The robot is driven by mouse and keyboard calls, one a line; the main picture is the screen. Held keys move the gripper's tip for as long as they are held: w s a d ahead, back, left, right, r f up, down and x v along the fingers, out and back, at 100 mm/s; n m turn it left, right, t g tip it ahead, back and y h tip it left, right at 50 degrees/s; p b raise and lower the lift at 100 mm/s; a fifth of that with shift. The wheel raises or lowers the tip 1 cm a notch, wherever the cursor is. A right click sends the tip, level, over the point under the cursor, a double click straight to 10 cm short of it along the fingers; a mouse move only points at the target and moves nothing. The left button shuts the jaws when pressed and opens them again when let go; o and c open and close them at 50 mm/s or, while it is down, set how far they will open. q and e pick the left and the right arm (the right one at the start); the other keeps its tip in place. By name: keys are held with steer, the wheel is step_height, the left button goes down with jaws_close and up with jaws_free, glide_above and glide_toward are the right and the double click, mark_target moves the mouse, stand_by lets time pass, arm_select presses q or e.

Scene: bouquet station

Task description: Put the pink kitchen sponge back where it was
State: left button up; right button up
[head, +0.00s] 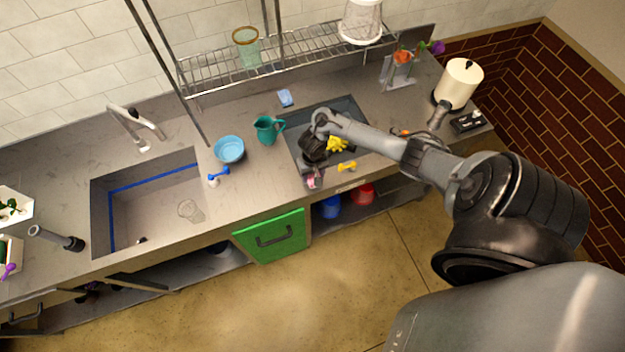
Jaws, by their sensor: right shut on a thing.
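My right gripper (311,172) reaches over the front part of the dark inset tray or basin (296,143) in the counter. It points down and is shut on a small pink thing (311,183), which looks like the pink sponge. The pink thing is close to the counter's front edge, mostly hidden by the gripper. I cannot tell whether it touches the surface below. My left gripper is not in view.
A yellow object (338,144) and a small yellow dumbbell-shaped item (347,167) are just right of the gripper. The sink (150,205) is farther left.

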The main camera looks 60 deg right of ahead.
mark_target(312, 179)
steer(key=shift+f+b, duration=0.55)
steer(key=shift+f, duration=1.35)
steer(key=shift+w+f, duration=0.1)
steer(key=shift+f, duration=0.05)
steer(key=shift+f, duration=0.1)
steer(key=o, duration=1)
